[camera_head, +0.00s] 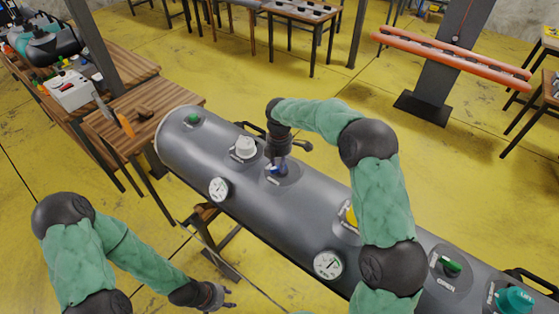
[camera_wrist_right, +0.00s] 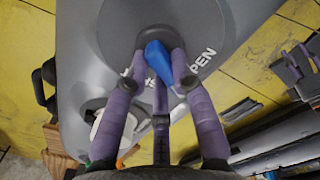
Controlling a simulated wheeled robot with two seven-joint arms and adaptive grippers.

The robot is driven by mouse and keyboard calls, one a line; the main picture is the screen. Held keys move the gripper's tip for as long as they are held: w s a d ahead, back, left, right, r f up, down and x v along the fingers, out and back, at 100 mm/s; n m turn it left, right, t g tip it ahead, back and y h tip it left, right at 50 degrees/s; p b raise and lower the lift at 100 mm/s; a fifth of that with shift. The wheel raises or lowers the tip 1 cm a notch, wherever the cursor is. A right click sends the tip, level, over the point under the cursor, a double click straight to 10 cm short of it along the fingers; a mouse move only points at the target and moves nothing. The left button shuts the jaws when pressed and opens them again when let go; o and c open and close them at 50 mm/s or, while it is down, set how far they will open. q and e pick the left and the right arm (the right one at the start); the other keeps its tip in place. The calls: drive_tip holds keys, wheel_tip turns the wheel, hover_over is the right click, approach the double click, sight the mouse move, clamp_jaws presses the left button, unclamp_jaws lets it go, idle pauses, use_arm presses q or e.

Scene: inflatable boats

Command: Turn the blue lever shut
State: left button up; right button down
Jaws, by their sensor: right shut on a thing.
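The blue lever (camera_wrist_right: 158,62) sits on a round dark plate on the grey tank, with the letters "PEN" readable beside it in the right wrist view. In the head view only a bit of the blue lever (camera_head: 281,171) shows under the gripper. My right gripper (camera_wrist_right: 161,72) is shut on the lever, its purple fingers on both sides of it; in the head view it points down onto the tank (camera_head: 300,215). My left gripper (camera_head: 226,296) is open and empty, low in front of the tank, apart from it.
The tank also bears a white knob (camera_head: 244,147), gauges (camera_head: 219,189) (camera_head: 328,264), a green lever (camera_head: 451,265) and a teal knob (camera_head: 515,299). A wooden table (camera_head: 150,112) stands behind its left end. An orange-topped stand (camera_head: 455,60) is at the back right.

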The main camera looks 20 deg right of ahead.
drive_tip(key=m+p, duration=0.1)
drive_tip(key=m, duration=0.4)
drive_tip(key=shift+w+d+m+p, duration=0.15)
drive_tip(key=shift+w+m+p, duration=0.05)
drive_tip(key=shift+m+p, duration=0.15)
drive_tip(key=m, duration=0.3)
drive_tip(key=shift+w+d, duration=0.1)
drive_tip(key=shift+d+m+p, duration=0.15)
drive_tip(key=shift+m+p, duration=0.2)
drive_tip(key=shift+m, duration=1.3)
drive_tip(key=c, duration=1)
unclamp_jaws()
drive_tip(key=shift+c, duration=0.2)
